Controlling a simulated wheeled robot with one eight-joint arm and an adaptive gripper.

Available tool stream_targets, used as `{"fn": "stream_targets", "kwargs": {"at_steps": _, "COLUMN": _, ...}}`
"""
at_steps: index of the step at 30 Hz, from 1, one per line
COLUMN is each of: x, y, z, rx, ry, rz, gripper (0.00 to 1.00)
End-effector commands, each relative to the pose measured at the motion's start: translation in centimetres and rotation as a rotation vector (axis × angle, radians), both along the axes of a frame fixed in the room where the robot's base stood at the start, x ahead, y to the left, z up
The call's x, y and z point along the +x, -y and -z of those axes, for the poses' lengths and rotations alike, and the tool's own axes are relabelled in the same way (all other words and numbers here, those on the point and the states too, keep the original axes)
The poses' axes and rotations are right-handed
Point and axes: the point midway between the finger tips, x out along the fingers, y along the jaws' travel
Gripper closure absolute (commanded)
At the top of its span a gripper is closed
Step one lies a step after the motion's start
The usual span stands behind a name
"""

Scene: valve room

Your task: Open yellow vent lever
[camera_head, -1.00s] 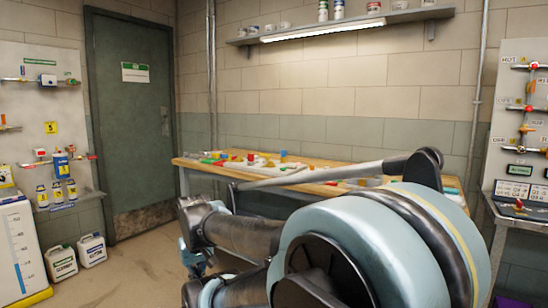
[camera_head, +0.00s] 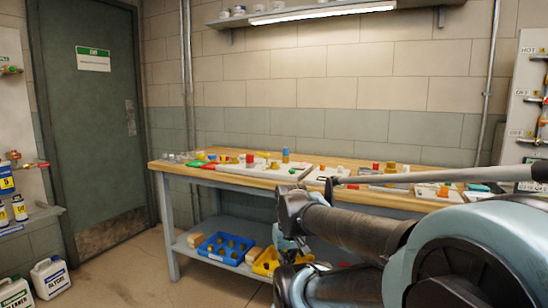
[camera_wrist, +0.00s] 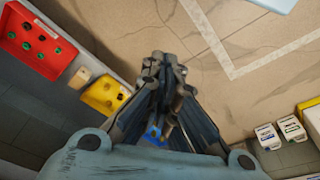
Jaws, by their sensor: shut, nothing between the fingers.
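I cannot pick out a yellow vent lever for certain in either view. In the head view, a strip of the left wall panel shows a valve with a red handle (camera_head: 35,165) and yellow-labelled bottles below it. At the right edge, a white panel (camera_head: 522,105) carries brass pipework, cut off by the frame. My gripper (camera_wrist: 165,62) is shut and empty in the wrist view, over the floor and touching nothing that I can see. In the head view my arm reaches in front of the workbench, and the fingertips are not clear there.
A wooden workbench (camera_head: 215,173) with many small parts stands along the back wall. A blue bin (camera_head: 225,248) and a yellow bin (camera_head: 268,262) sit on its lower shelf. White jugs (camera_head: 50,277) stand on the floor at left. The door (camera_head: 92,130) is shut. Floor before it is clear.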

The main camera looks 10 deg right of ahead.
Motion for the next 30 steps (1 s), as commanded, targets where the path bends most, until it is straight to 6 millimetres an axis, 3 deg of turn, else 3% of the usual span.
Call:
{"fn": "stream_targets", "kwargs": {"at_steps": 12, "x": 0.0, "y": 0.0, "z": 0.0, "rx": 0.000, "ry": 0.001, "rz": 0.000, "gripper": 1.00}}
{"fn": "stream_targets", "kwargs": {"at_steps": 14, "x": -0.4, "y": 0.0, "z": -0.8, "rx": 0.000, "ry": 0.022, "rz": 0.001, "gripper": 1.00}}
{"fn": "stream_targets", "kwargs": {"at_steps": 16, "x": 0.7, "y": 0.0, "z": -1.6, "rx": -0.001, "ry": 0.049, "rz": 0.005, "gripper": 1.00}}
{"fn": "stream_targets", "kwargs": {"at_steps": 20, "x": 5.3, "y": 0.7, "z": -4.8, "rx": -0.006, "ry": 0.151, "rz": 0.024, "gripper": 1.00}}
{"fn": "stream_targets", "kwargs": {"at_steps": 24, "x": 11.8, "y": 0.9, "z": -9.8, "rx": -0.013, "ry": 0.288, "rz": 0.051, "gripper": 1.00}}
{"fn": "stream_targets", "kwargs": {"at_steps": 30, "x": 19.6, "y": 1.2, "z": -15.7, "rx": -0.028, "ry": 0.394, "rz": 0.105, "gripper": 1.00}}
